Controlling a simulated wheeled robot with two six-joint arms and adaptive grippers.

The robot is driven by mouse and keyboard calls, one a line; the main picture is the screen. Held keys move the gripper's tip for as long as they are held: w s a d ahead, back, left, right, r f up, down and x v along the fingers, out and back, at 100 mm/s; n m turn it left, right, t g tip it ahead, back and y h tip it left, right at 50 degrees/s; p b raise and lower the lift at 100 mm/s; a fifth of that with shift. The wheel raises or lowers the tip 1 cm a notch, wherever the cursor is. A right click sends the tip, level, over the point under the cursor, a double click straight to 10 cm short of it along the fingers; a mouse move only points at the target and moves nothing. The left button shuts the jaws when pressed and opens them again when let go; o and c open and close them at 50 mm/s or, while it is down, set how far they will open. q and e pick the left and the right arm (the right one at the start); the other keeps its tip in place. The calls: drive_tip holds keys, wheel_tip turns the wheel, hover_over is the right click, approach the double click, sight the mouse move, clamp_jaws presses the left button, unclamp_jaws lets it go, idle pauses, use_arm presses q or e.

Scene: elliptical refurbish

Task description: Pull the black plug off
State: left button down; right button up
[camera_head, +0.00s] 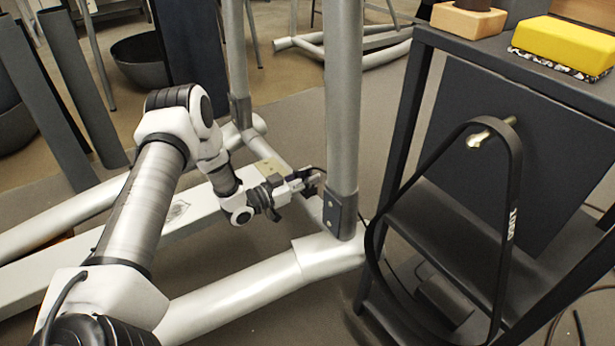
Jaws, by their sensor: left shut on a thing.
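My left gripper (306,181) reaches in from the left, low beside the upright silver tube of the elliptical frame (343,120). Its fingers are shut on a small dark piece, which looks like the black plug (316,172). A thin black cable shows by the fingertips and near the foot of the upright. The plug is small and partly hidden by the fingers, so I cannot tell whether it is still seated in the frame. My right gripper is not in view.
A black cart (418,120) stands at the right, with a yellow sponge (565,44) on top and a black belt loop (509,215) hanging from a brass-coloured peg. Silver base tubes (240,287) lie around my arm. A black bowl (140,62) stands at the back left.

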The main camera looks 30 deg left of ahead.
use_arm(q)
wheel_tip(320, 180, up, 8)
drive_tip(key=p, duration=0.7)
drive_tip(key=shift+r+p, duration=0.1)
drive_tip(key=shift+p, duration=0.2)
